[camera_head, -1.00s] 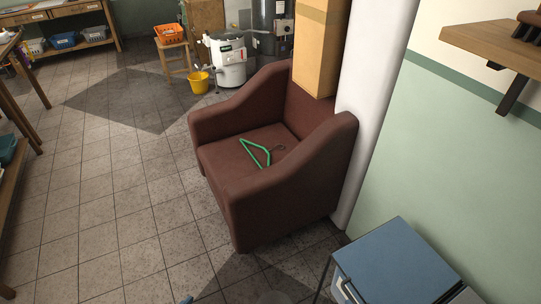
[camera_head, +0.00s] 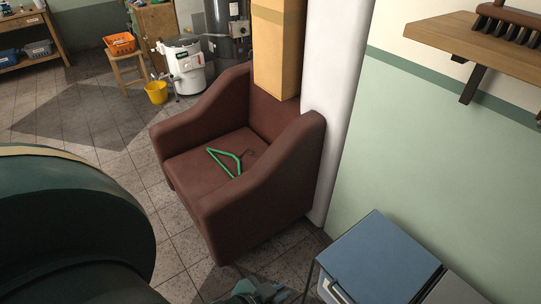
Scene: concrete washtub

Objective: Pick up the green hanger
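The green hanger (camera_head: 225,159) lies on the seat of the brown armchair (camera_head: 187,162). Its green triangular frame faces left and its dark hook points right, toward the chair's near armrest. My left arm fills the lower left of the head view as a large dark shape. What looks like my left gripper (camera_head: 254,292) shows at the bottom edge, in front of the chair and well apart from the hanger. My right gripper is not in view.
A tall cardboard box (camera_head: 277,50) stands at the chair's back, beside a white column (camera_head: 335,100). A blue-topped cabinet (camera_head: 380,258) stands at lower right. A wooden shelf (camera_head: 480,42) juts from the right wall.

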